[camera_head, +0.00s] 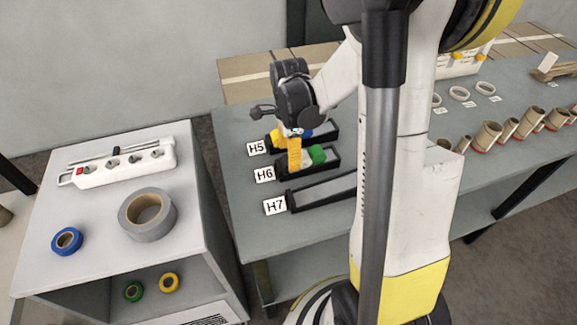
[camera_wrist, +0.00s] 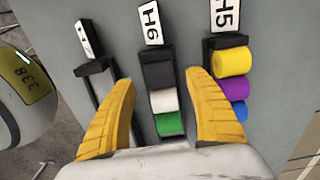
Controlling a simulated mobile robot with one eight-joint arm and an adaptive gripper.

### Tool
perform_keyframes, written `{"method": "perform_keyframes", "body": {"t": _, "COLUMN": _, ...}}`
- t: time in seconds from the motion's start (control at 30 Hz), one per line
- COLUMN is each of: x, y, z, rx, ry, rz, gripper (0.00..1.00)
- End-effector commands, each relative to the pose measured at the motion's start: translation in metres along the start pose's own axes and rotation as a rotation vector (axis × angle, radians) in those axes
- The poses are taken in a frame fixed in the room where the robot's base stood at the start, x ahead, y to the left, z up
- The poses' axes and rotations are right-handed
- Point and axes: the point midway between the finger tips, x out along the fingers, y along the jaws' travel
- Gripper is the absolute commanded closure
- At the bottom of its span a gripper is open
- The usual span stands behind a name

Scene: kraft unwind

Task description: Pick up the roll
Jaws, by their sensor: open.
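My gripper (camera_head: 294,168) is open over the H6 holder on the table. In the wrist view its two yellow fingers (camera_wrist: 160,77) stand apart on either side of that holder's row, with nothing gripped. Between them I see a black piece (camera_wrist: 158,74), a white roll (camera_wrist: 164,100) and a green roll (camera_wrist: 169,124); whether the black piece is a roll I cannot tell. The green roll also shows in the head view (camera_head: 317,154). The H5 holder holds a yellow roll (camera_wrist: 231,62), a purple roll (camera_wrist: 234,88) and a blue roll (camera_wrist: 235,109). Which roll is meant is not clear.
The H7 holder (camera_head: 322,192) looks empty. A grey cabinet (camera_head: 95,235) at left carries a power strip (camera_head: 125,163), a large grey tape roll (camera_head: 147,215) and a blue tape roll (camera_head: 67,241). Cardboard tubes (camera_head: 487,136) and white rings stand on the table at right.

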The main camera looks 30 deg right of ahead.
Motion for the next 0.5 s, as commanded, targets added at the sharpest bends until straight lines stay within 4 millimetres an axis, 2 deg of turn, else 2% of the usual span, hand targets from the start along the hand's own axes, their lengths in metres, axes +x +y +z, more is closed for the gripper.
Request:
{"method": "perform_keyframes", "body": {"t": 0.03, "x": 0.014, "y": 0.002, "z": 0.001, "rx": -0.001, "ry": 0.000, "rz": 0.000, "gripper": 0.37}}
{"method": "perform_keyframes", "body": {"t": 0.13, "x": 0.028, "y": 0.001, "z": 0.001, "rx": 0.000, "ry": 0.000, "rz": 0.000, "gripper": 0.37}}
{"method": "perform_keyframes", "body": {"t": 0.4, "x": 0.029, "y": 0.001, "z": 0.001, "rx": 0.000, "ry": 0.000, "rz": 0.000, "gripper": 0.39}}
{"method": "perform_keyframes", "body": {"t": 0.47, "x": 0.029, "y": 0.001, "z": 0.001, "rx": 0.000, "ry": 0.000, "rz": 0.000, "gripper": 0.57}}
{"method": "perform_keyframes", "body": {"t": 0.5, "x": 0.029, "y": 0.001, "z": 0.001, "rx": 0.000, "ry": 0.000, "rz": 0.000, "gripper": 0.69}}
